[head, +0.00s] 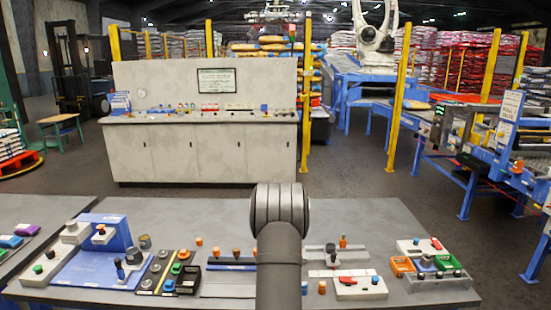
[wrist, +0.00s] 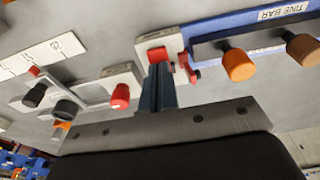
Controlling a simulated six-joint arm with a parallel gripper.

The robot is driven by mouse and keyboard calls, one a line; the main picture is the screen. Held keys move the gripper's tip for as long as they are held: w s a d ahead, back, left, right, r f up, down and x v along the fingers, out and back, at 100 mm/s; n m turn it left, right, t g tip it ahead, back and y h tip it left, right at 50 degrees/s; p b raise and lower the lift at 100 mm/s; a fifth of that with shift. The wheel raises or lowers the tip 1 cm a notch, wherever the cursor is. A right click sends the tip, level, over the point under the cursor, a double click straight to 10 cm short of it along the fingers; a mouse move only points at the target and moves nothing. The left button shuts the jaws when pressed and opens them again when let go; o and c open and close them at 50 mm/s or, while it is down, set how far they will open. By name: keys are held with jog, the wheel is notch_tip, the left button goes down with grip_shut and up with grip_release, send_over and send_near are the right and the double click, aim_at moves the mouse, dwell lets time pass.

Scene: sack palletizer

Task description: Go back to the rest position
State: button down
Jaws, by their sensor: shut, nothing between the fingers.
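My gripper (wrist: 158,80) is in the wrist view, its two blue-grey fingers shut together with nothing between them. The fingertips are right beside a red button (wrist: 157,55) on a pale block; I cannot tell whether they touch it. In the head view, my dark arm rises over the middle of the control desk (head: 372,212) and hides the gripper and the controls behind it.
An orange knob (wrist: 240,64) sits on a blue panel labelled TINE BAR (wrist: 283,11), close by the fingers. A red knob (wrist: 120,95) stands on the other side. Several more controls line the desk. The desk's far strip is bare.

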notch_tip(320, 180, up, 10)
jog(key=m, duration=0.3)
jog(key=shift+a, duration=0.35)
dwell(0.7)
jog(key=shift+f, duration=0.1)
dwell(0.4)
jog(key=f+n, duration=0.1)
jog(key=f, duration=0.2)
jog(key=f+n, duration=0.1)
jog(key=f, duration=0.2)
jog(key=f+n, duration=0.1)
jog(key=f, duration=0.2)
jog(key=shift+d, duration=0.35)
jog(key=shift+r, duration=1.8)
